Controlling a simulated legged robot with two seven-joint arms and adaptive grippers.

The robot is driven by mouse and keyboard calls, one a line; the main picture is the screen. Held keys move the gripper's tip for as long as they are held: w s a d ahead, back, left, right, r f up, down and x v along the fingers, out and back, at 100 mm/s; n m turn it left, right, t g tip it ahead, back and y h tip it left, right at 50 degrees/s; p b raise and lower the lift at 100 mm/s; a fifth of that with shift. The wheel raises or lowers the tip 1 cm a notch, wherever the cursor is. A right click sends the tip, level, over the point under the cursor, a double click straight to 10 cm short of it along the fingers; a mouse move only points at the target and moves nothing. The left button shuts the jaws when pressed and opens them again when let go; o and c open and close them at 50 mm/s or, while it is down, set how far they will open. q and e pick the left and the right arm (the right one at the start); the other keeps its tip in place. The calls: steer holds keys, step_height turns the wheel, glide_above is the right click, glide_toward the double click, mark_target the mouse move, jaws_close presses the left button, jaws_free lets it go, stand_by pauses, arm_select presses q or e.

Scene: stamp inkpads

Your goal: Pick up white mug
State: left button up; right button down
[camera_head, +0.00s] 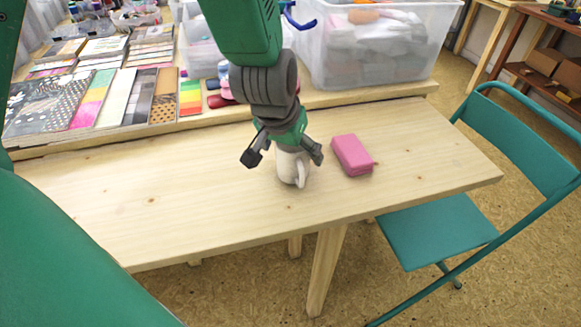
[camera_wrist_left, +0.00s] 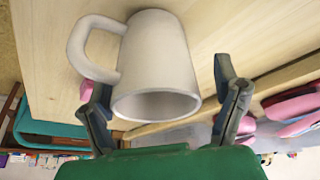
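The white mug (camera_head: 291,167) stands upright on the wooden table, with its handle toward the front right in the head view. In the left wrist view the mug (camera_wrist_left: 160,55) shows its open rim facing my gripper and its handle at the upper left. My left gripper (camera_head: 283,157) is above and around the mug's top, with its fingers spread. In the left wrist view the open fingers of the left gripper (camera_wrist_left: 165,105) lie on either side of the rim, with a visible gap at the right finger. My right gripper is not in view.
A pink box (camera_head: 352,155) lies right of the mug. Behind are a raised shelf of patterned papers (camera_head: 115,98) and a clear plastic bin (camera_head: 372,45). A teal chair (camera_head: 440,228) stands at the right. The table's left part (camera_head: 130,205) is clear.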

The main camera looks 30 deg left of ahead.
arm_select(q)
steer(key=shift+w+d+f, duration=0.15)
steer(key=shift+d+f, duration=0.05)
steer(key=shift+d, duration=0.3)
steer(key=shift+w+d+f, duration=0.15)
steer(key=shift+d, duration=0.3)
steer(key=shift+d+r, duration=0.15)
steer(key=shift+d, duration=0.05)
steer(key=shift+a, duration=0.4)
steer(key=c, duration=1)
steer(key=shift+s+a+f, duration=0.1)
steer(key=shift+a+f, duration=0.1)
steer(key=shift+a, duration=0.2)
steer(key=c, duration=0.5)
steer(key=shift+a, duration=0.3)
steer(key=shift+s+d, duration=0.1)
